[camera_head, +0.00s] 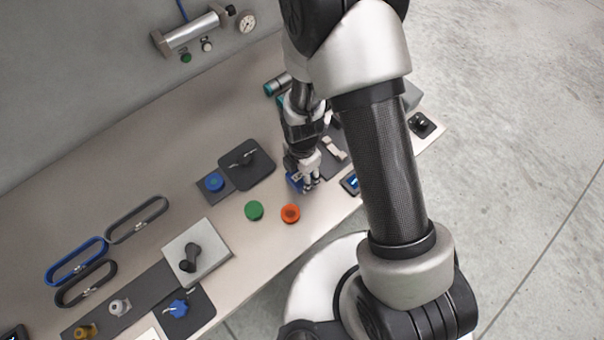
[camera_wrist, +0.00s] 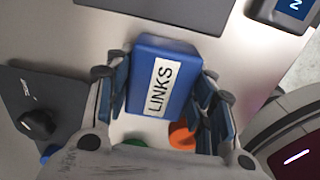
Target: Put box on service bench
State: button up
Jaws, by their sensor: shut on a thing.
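A blue box (camera_wrist: 163,79) with a white label reading "LINKS" shows in the wrist view. My gripper (camera_wrist: 163,92) is shut on it, with one finger on each side. In the head view the box (camera_head: 294,182) is a small blue patch at my gripper (camera_head: 304,182), partly hidden by the fingers. The box is over the long beige bench (camera_head: 130,215), close to its front edge. I cannot tell whether the box touches the bench top.
A green disc (camera_head: 254,211) and an orange disc (camera_head: 290,214) lie just left of and below the gripper. A dark pad with a knob (camera_head: 246,163) and a blue-knobbed plate (camera_head: 214,182) are further left. A small device (camera_head: 351,183) sits right. Bare bench lies between the belts and knobs.

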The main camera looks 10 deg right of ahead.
jog(key=shift+f, duration=0.1)
jog(key=o, duration=1.2)
jog(key=shift+c, duration=0.2)
notch_tip(320, 180, up, 22)
jog(key=d+r+m+t+p, duration=0.1)
jog(key=d+m+p, duration=0.2)
jog(key=m, duration=0.3)
jog(key=s+d+r+m+t, duration=0.1)
jog(key=s+d+r+m, duration=0.2)
jog(key=s+r+m, duration=0.4)
jog(key=s+d+r+m+t, duration=0.2)
jog(key=s+d+r+m, duration=0.2)
jog(key=s+r+m, duration=0.3)
jog(key=r+m, duration=0.2)
jog(key=m, duration=0.2)
jog(key=shift+d+m+t, duration=0.15)
jog(key=shift+m+t, duration=0.15)
jog(key=shift+m, duration=0.1)
